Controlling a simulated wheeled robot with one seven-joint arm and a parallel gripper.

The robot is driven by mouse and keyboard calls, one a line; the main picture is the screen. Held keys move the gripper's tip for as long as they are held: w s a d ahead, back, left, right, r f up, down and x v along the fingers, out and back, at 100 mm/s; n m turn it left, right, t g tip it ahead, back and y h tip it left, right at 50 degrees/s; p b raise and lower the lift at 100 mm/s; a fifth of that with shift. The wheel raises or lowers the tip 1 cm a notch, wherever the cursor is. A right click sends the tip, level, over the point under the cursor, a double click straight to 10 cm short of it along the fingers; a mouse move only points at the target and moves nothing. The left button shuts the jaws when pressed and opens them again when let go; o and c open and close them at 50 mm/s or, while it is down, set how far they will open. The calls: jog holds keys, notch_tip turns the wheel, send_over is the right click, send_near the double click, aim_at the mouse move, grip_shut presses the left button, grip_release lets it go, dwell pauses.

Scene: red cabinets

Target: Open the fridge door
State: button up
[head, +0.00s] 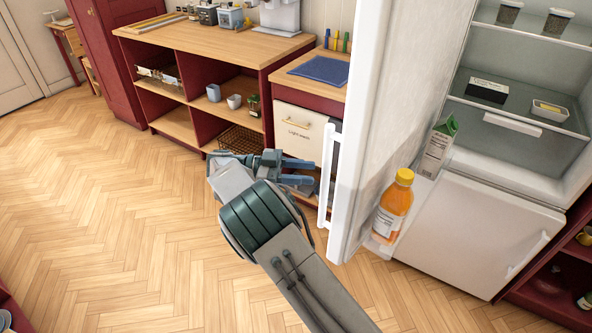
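The white fridge door (352,160) stands swung wide open, its edge toward me and its inner side facing right. Its white vertical handle (327,178) is on the left, outer side. The open fridge compartment (520,100) shows at the right with its shelves. My gripper (305,172) is just left of the handle, with its fingers pointing right toward it. The two fingers are spread with a gap between them and hold nothing that I can see. I cannot tell whether a fingertip touches the handle.
An orange juice bottle (394,205) and a carton (438,148) stand in the door's shelf. A closed lower white door (480,235) is under the compartment. Red open shelving with a wooden top (215,42) stands behind. The wooden floor (110,220) at left is clear.

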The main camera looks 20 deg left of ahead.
jog(key=shift+v, duration=0.95)
